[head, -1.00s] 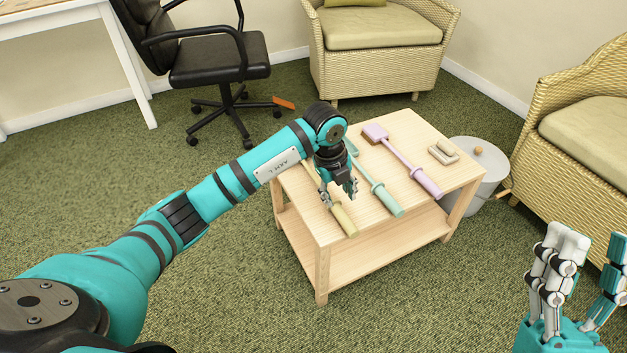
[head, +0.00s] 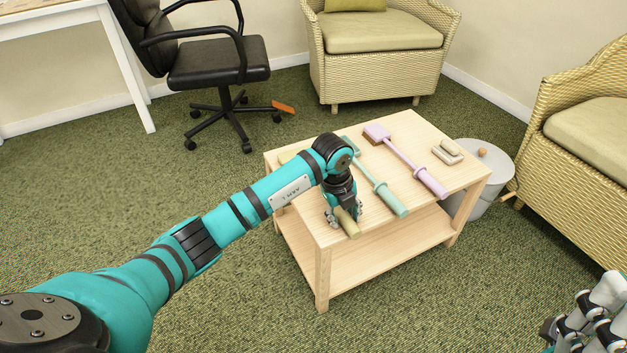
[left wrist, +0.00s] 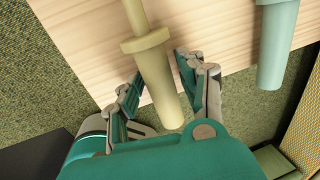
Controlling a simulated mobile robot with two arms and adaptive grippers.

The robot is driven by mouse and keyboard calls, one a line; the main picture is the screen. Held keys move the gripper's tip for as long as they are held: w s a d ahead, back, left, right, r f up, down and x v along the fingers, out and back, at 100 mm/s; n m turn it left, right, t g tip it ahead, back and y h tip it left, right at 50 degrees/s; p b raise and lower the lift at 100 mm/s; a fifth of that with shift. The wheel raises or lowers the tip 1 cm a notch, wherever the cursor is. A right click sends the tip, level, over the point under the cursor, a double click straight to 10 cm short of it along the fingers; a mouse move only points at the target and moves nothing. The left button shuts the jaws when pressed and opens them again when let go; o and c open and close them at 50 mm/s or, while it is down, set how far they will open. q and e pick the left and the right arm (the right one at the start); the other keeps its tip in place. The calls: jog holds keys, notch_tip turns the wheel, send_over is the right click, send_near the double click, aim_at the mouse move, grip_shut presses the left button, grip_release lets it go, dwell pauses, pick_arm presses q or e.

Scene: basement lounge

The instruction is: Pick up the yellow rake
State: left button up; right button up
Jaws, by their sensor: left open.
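The yellow rake (head: 350,224) lies on the light wood table, its handle end towards the table's front edge. My arm hides most of its shaft in the head view. My left gripper (head: 345,212) is open over the handle. In the left wrist view the yellow handle (left wrist: 157,75) with its collar lies between the two spread fingers (left wrist: 154,82). A gap shows beside the handle, and I cannot tell whether either finger touches it. My right gripper (head: 590,325) is partly cut off at the lower right corner, away from the table.
A green-handled tool (head: 390,199) lies just right of the rake, with a pink one (head: 430,181) beyond it. Small beige blocks (head: 447,152) sit at the table's right. A grey bin (head: 487,190) stands beside the table (head: 400,250). Wicker chairs and an office chair (head: 220,65) surround it.

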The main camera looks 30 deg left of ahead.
pick_arm(q)
jog(key=c, duration=0.8)
jog(key=shift+r, duration=0.1)
grip_shut()
jog(key=shift+r, duration=0.1)
